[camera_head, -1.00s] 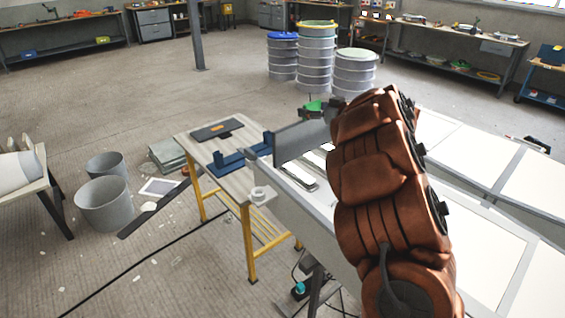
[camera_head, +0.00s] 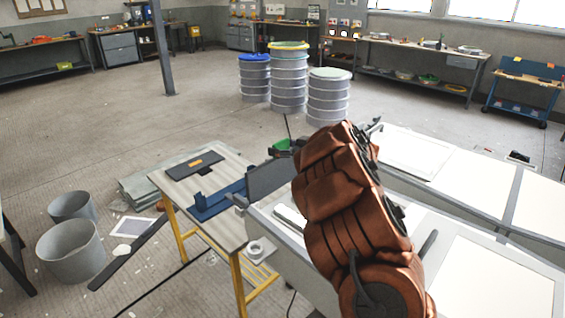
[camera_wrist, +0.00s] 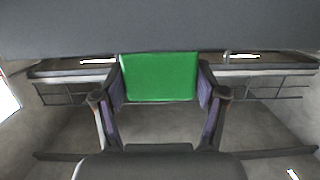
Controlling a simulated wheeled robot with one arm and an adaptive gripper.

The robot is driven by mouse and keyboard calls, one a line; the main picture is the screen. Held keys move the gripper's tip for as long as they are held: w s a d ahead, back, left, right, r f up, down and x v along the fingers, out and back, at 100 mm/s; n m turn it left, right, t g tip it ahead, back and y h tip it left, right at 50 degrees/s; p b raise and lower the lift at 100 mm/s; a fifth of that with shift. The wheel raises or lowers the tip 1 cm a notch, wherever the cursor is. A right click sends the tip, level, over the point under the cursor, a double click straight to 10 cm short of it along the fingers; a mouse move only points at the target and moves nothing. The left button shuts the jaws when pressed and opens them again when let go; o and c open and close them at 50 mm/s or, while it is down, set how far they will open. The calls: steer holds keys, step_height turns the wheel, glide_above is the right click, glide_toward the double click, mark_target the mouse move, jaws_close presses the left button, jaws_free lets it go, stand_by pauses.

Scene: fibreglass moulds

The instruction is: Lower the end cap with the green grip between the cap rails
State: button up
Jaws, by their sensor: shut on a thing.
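The end cap is a grey panel (camera_head: 268,177) with a green grip (camera_head: 283,146) at its top edge. In the wrist view the green grip (camera_wrist: 160,72) sits between the two fingers of my gripper (camera_wrist: 160,88), which is shut on it. The grey panel (camera_wrist: 160,28) spans the top of that view.
A yellow-legged table (camera_head: 215,222) stands left of the cap, with a blue bracket (camera_head: 215,203) and a dark flat tool (camera_head: 195,163) on it. Grey buckets (camera_head: 70,252) stand on the floor at left. Several drums (camera_head: 328,97) stand behind. White panels extend right.

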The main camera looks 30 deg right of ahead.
steer(key=shift+f+p, duration=0.3)
steer(key=shift+f, duration=1.75)
steer(key=o, duration=1.8)
steer(key=shift+s+d, duration=0.1)
steer(key=shift+s, duration=0.05)
steer(key=b, duration=0.3)
glide_toward(283, 159)
steer(key=shift+v, duration=1)
steer(key=shift+r, duration=0.1)
